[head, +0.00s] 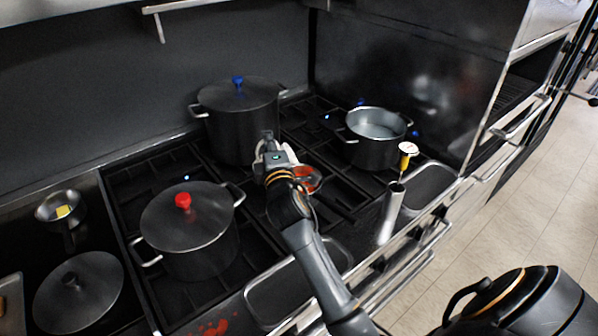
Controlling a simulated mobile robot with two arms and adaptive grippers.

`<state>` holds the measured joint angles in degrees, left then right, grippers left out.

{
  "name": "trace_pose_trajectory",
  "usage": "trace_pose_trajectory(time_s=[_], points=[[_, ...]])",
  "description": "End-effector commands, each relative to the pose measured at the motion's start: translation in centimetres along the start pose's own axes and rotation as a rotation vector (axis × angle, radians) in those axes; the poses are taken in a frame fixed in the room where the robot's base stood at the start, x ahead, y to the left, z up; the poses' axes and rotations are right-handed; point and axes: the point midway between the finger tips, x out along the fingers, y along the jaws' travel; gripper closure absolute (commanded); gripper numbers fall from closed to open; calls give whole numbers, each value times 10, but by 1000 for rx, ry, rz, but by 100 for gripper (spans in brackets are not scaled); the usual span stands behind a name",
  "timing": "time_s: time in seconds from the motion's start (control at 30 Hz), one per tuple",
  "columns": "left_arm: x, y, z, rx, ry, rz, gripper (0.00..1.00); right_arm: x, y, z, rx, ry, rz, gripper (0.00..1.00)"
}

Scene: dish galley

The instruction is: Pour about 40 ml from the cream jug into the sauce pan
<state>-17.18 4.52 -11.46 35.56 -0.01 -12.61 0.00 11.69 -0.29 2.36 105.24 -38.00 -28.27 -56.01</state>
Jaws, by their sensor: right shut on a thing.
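My right gripper (272,152) is over the middle of the stove, seen from behind. It is shut on a small pale thing, most likely the cream jug (291,153), mostly hidden by the fingers. Just beyond and below it, a small pan with red sauce (307,179), which looks like the sauce pan, is partly covered by the gripper and wrist. I cannot tell whether the jug is tilted or whether anything flows. My left gripper is not in view.
A large pot with a blue knob (236,120) stands behind my gripper. A lidded pot with a red knob (190,235) is at left, an open pot (377,138) at right. A steel cylinder (391,213) with a yellow thermometer (406,155) stands near the front rail.

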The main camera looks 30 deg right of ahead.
Motion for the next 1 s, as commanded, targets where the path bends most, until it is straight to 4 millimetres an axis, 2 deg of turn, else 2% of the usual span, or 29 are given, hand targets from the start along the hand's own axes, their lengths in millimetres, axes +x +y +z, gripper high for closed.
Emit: trace_pose_trajectory(time_s=[0.17, 0.27, 0.43, 0.6, 1.0], points=[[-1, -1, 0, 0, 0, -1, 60, 0, 2, 0, -3, 1, 3, 100], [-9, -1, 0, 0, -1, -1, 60, 1, 5, -3, -37, 3, -2, 100], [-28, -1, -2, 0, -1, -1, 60, 2, 10, -12, -168, 11, -16, 100], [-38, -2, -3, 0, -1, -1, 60, 3, 9, -19, -276, 16, -26, 100], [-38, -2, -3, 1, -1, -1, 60, 3, 6, -22, -306, 18, -27, 100]])
